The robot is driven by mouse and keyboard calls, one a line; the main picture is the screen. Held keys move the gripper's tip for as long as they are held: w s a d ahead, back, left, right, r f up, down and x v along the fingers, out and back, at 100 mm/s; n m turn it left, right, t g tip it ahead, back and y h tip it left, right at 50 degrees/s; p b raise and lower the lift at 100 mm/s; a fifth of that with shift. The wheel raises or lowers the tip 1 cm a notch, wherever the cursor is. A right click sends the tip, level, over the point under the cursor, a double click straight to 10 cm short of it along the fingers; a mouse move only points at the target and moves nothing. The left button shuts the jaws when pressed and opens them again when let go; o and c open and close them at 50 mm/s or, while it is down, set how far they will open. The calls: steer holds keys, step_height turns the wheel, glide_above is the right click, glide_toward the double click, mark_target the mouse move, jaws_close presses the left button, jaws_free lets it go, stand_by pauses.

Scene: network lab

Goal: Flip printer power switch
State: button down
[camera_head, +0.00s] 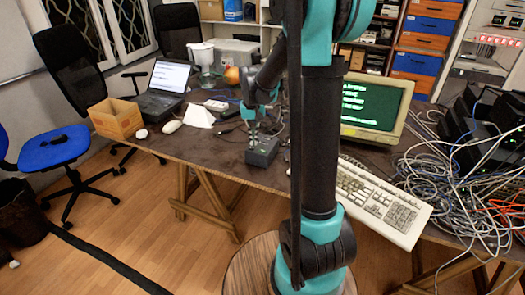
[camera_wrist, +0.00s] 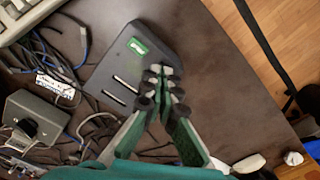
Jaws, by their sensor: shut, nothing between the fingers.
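A small dark box (camera_head: 263,153) sits on the table near its front edge, and it also shows in the wrist view (camera_wrist: 105,63). A green switch (camera_wrist: 139,48) is set in its top near one end, with two pale slots farther along. My gripper (camera_wrist: 160,72) is shut and empty, with its fingertips over the box's edge, just beside the green switch. In the head view my gripper (camera_head: 253,136) points down at the box. I cannot tell whether the fingertips touch the box. The switch's position is not clear.
A keyboard (camera_head: 375,197) and a monitor (camera_head: 370,105) stand to the right, with tangled cables (camera_head: 450,165) beyond. A grey device (camera_wrist: 38,115) and cables lie near the box.

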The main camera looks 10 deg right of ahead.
steer(key=shift+f, duration=1)
stand_by(0.4)
steer(key=shift+r, duration=3.5)
